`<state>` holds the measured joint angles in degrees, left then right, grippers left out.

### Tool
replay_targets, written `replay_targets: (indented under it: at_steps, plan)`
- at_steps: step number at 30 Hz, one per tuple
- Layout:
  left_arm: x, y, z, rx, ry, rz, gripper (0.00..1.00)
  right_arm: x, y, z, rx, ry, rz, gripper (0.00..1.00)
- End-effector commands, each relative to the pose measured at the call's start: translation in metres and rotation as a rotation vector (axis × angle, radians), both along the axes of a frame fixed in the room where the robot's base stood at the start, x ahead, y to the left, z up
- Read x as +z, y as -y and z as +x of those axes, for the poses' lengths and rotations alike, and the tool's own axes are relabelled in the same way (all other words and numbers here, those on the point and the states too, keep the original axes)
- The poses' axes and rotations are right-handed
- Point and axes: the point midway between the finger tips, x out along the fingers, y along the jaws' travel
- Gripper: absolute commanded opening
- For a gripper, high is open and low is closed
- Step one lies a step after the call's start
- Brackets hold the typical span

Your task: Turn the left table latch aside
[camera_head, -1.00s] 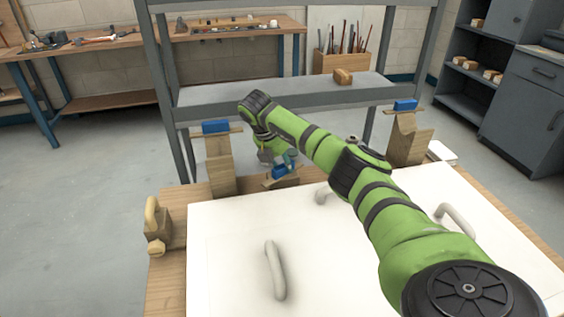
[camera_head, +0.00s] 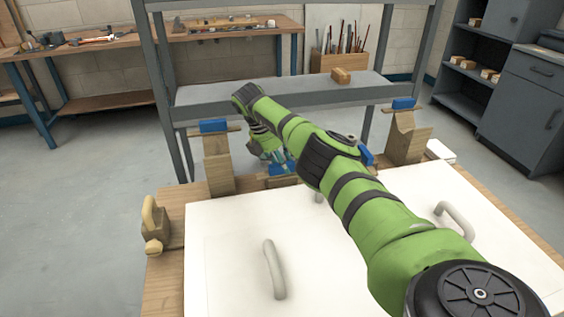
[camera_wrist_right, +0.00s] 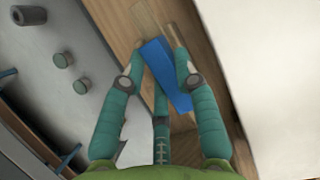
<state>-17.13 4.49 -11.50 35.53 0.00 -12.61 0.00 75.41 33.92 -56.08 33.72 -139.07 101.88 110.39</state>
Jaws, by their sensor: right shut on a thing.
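The left table latch, a blue block (camera_wrist_right: 163,68), lies on a wooden strip at the table edge. It also shows in the head view (camera_head: 279,169), partly hidden by the gripper. My right gripper (camera_wrist_right: 158,62) is shut on it, with a teal finger on each side in the right wrist view. In the head view, my right gripper (camera_head: 275,157) is at the far edge of the table, beyond the white panel (camera_head: 225,225). A second blue latch (camera_head: 366,155) shows partly behind my arm. My left gripper is not in view.
Wooden posts with blue blocks on top stand left (camera_head: 219,165) and right (camera_head: 407,142). The panel bears curved handles (camera_head: 273,270). A grey metal frame (camera_head: 270,97) stands behind.

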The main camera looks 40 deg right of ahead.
Motion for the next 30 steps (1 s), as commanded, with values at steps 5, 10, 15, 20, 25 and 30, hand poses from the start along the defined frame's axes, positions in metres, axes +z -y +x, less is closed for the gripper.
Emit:
replay_targets:
  at_steps: [5,10,15,20,25,30]
  plan:
    - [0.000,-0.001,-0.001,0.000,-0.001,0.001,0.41,0.000,0.002,-0.002,-0.003,-0.004,-0.002,0.00]
    - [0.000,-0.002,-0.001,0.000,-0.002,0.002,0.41,0.000,0.002,-0.002,-0.002,-0.005,-0.002,0.54]
    - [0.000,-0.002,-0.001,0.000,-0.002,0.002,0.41,0.000,0.001,-0.001,-0.001,-0.003,0.000,0.54]
    - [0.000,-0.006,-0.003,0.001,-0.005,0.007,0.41,0.000,0.000,0.000,0.001,-0.002,0.000,0.54]
    - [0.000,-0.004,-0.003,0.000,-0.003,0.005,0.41,0.015,-0.006,0.003,0.002,0.000,0.000,0.54]
    - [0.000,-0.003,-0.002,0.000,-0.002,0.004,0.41,0.049,-0.017,0.010,0.001,0.003,0.000,0.54]
